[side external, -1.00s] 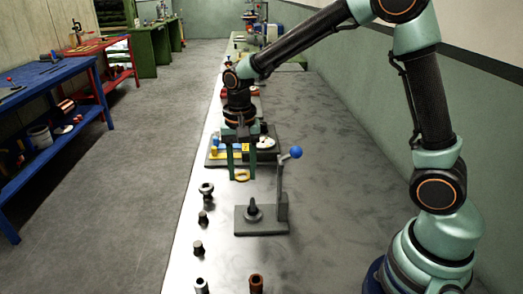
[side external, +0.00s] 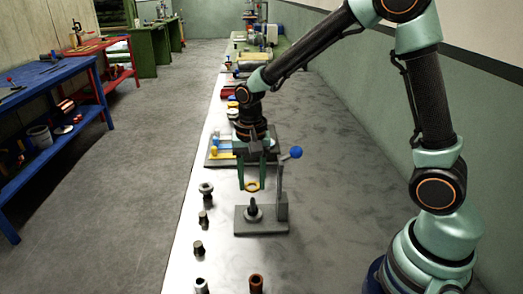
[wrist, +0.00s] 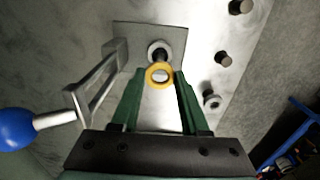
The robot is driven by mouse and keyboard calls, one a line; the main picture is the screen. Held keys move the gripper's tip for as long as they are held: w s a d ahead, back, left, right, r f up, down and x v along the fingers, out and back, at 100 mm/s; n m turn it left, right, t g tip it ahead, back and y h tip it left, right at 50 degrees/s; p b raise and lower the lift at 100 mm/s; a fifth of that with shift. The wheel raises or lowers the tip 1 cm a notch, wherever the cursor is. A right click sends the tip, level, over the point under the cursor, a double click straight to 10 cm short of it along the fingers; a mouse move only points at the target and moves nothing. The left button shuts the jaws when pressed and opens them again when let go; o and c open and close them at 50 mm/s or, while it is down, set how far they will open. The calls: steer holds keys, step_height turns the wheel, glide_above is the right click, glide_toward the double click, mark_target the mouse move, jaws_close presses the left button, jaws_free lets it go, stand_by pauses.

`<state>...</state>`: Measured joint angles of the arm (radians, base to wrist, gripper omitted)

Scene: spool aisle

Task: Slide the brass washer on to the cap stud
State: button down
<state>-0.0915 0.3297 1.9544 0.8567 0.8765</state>
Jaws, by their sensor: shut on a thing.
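The brass washer (side external: 252,186) is a flat ring held level between the green fingers of my gripper (side external: 252,184). In the wrist view the washer (wrist: 159,75) sits between the fingertips of my gripper (wrist: 160,82). The cap stud (side external: 252,208) stands upright on a grey base plate (side external: 270,227). In the side view the washer is above the stud, with a gap between them. In the wrist view the stud (wrist: 158,49) shows just beyond the washer's far rim, and its lower part is partly covered by the washer.
A grey upright with a lever and blue ball (side external: 295,152) rises at the right of the base plate, close to my gripper; the ball also shows in the wrist view (wrist: 15,128). Several dark studs (side external: 203,218) line the bench's left side. A tray (side external: 221,157) lies behind.

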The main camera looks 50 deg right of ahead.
mark_target(252, 198)
steer(key=shift+f, duration=3)
steer(key=shift+c, duration=1.6)
jaws_free()
step_height(252, 198, up, 12)
steer(key=shift+r, duration=0.1)
